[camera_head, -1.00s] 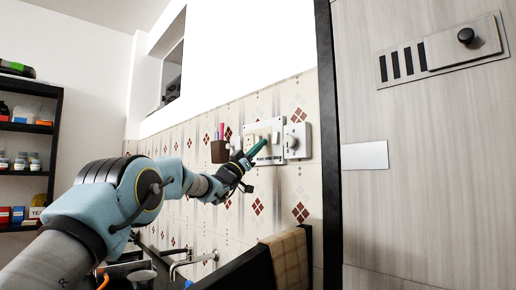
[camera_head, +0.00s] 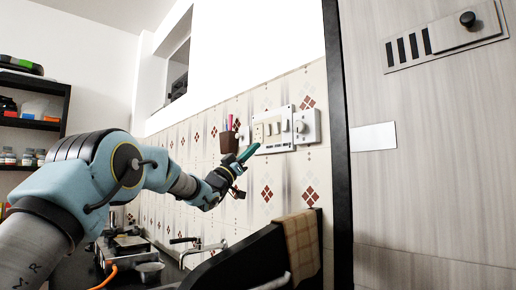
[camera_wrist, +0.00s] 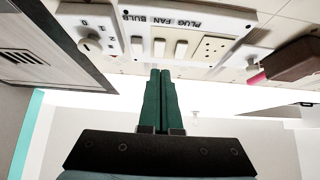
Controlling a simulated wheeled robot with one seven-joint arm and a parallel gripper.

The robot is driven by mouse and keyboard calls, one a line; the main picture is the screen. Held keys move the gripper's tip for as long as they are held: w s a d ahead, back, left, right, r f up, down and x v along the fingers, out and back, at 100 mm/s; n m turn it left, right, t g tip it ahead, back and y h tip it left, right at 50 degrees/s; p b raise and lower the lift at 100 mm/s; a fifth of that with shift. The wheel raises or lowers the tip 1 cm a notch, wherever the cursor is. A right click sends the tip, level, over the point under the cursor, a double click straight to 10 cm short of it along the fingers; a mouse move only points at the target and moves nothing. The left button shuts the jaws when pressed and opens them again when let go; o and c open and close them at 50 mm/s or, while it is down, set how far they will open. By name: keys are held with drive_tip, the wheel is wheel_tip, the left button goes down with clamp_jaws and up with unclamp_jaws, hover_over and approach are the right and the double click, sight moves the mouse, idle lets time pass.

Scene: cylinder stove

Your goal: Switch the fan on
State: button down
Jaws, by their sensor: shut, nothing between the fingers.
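The white switch panel (camera_head: 285,143) is on the tiled wall. In the wrist view, it carries upside-down labels BULB, FAN and PLUG beside three rocker switches. The middle one, by FAN, is the fan switch (camera_wrist: 159,47); which way it is tipped is hard to tell. My gripper (camera_head: 255,148) is shut and empty, its green fingers together near the panel's lower left corner in the head view. In the wrist view, the fingertips (camera_wrist: 160,71) line up with the fan switch, just short of it in the picture. Whether they touch the panel cannot be told.
A dial box (camera_head: 307,126) sits right of the panel. A brown holder with pens (camera_head: 229,142) hangs left of it. A tall wooden cabinet (camera_head: 430,180) with a dark edge stands at the right. A cloth (camera_head: 301,240) hangs over a dark panel below.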

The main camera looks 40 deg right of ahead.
drive_tip(key=shift+d+f+b+v, duration=0.15)
drive_tip(key=shift+b+v, duration=0.1)
drive_tip(key=shift+v, duration=0.55)
drive_tip(key=shift+d+f+b+v, duration=0.15)
drive_tip(key=shift+b+v, duration=0.1)
drive_tip(key=shift+v, duration=0.5)
drive_tip(key=w+a+f+n+t+y, duration=1.1)
drive_tip(key=w+a+f+t+y, duration=0.2)
drive_tip(key=w+a+f, duration=0.7)
drive_tip(key=s+a+f+n+g+y, duration=0.1)
drive_tip(key=a+f+y, duration=0.35)
drive_tip(key=a, duration=0.45)
drive_tip(key=s+a+f+n+y, duration=0.1)
drive_tip(key=a+f+n+y, duration=0.15)
drive_tip(key=a+f, duration=0.55)
drive_tip(key=s+a+f+g+y, duration=0.2)
drive_tip(key=s+a+f, duration=0.15)
drive_tip(key=a, duration=0.35)
drive_tip(key=s+a+f+g+y, duration=0.1)
drive_tip(key=s+a+f+y, duration=0.1)
drive_tip(key=s+a, duration=0.35)
drive_tip(key=s+a+f+n+g+y, duration=0.1)
drive_tip(key=s+a+f+g, duration=0.2)
drive_tip(key=s+a, duration=0.4)
drive_tip(key=s+a+f+n+g, duration=0.2)
drive_tip(key=s+a+f, duration=0.3)
drive_tip(key=s, duration=0.5)
drive_tip(key=shift+s+a+g+y, duration=0.4)
drive_tip(key=shift+a+g, duration=0.1)
drive_tip(key=shift+a, duration=0.4)
